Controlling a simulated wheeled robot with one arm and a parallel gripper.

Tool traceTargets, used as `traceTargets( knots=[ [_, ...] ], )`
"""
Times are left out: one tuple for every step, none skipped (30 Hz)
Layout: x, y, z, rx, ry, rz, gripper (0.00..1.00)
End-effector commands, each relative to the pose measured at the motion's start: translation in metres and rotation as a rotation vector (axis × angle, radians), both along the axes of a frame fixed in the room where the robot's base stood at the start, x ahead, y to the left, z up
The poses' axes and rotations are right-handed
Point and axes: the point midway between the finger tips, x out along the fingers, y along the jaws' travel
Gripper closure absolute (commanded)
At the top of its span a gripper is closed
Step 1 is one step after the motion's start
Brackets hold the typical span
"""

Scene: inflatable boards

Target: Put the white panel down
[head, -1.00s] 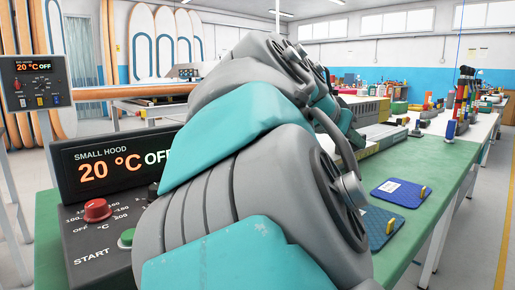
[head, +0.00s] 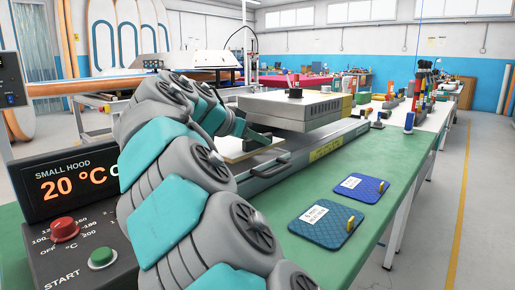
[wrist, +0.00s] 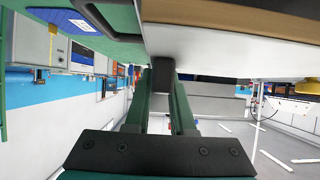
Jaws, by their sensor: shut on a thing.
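A thin pale panel (head: 238,149), which I take as the white panel, shows in the head view beyond my arm. It lies roughly level at the front of the small press, below its grey hood. A pale flat surface, probably the same panel, fills the upper part of the wrist view (wrist: 225,52). My gripper (wrist: 163,75) has its green fingers close together at the panel's edge, with a dark block between their tips. I take it as shut on the panel. In the head view my arm hides part of the panel, and I cannot tell whether it touches the press.
The press's grey hood (head: 296,107) stands over its base, which has a front handle (head: 270,165). Two blue pads (head: 327,222) (head: 362,187) lie on the green table (head: 400,185). A small-hood control box (head: 70,235) stands at the left front. Tools crowd the far table.

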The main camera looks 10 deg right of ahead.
Motion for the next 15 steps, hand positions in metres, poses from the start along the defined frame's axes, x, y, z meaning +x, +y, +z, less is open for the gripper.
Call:
traceTargets(
  knots=[
    [-0.001, 0.0, -0.01, -0.001, 0.0, -0.001, 1.0],
    [-0.001, 0.0, -0.014, -0.001, 0.0, -0.002, 1.0],
    [-0.001, 0.0, -0.02, -0.001, 0.001, -0.002, 1.0],
    [-0.001, 0.0, -0.024, -0.001, 0.001, -0.001, 1.0],
    [-0.001, 0.0, -0.027, 0.0, 0.002, -0.001, 1.0],
    [-0.001, 0.0, -0.03, 0.001, 0.001, -0.001, 1.0],
    [-0.001, 0.0, -0.03, 0.001, 0.001, -0.001, 1.0],
    [-0.001, 0.0, -0.03, 0.001, 0.001, 0.0, 1.0],
    [-0.001, 0.0, -0.029, 0.0, 0.0, 0.0, 1.0],
    [-0.001, 0.0, -0.029, 0.0, 0.0, 0.0, 1.0],
    [-0.001, 0.0, -0.029, 0.0, 0.0, 0.001, 1.0],
    [0.0, 0.0, -0.029, 0.0, 0.0, 0.001, 1.0],
    [-0.001, 0.0, -0.029, 0.001, -0.001, 0.0, 1.0],
    [-0.001, 0.0, -0.029, 0.001, -0.001, 0.0, 1.0],
    [-0.001, 0.0, -0.03, 0.0, 0.0, 0.001, 1.0]
  ],
)
